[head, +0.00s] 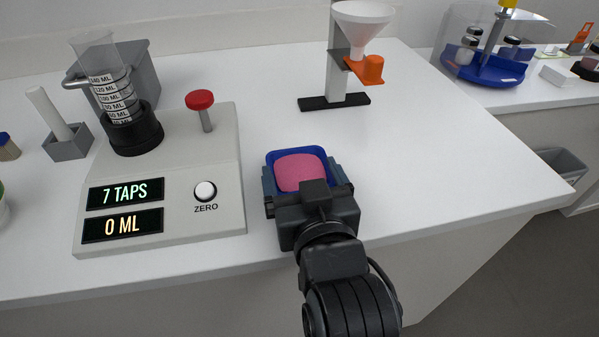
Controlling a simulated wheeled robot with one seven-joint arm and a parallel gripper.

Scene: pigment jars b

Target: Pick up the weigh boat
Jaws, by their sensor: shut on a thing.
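The weigh boat (291,153) is a small blue square dish with pink material (301,173) in it. It is near the front of the white table, right of the tapping machine. My gripper (303,186) reaches in from the front edge and is shut on the weigh boat, with a finger at its left and right sides. My gripper's body hides the near side of the boat. I cannot tell whether the boat touches the table.
The machine (226,150) with a measuring cylinder (112,85), red knob (200,100) and displays reading 7 TAPS and 0 ML stands left. A funnel stand (338,70) is behind the boat. The table (440,150) is clear to the right. A blue carousel (487,70) sits far right.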

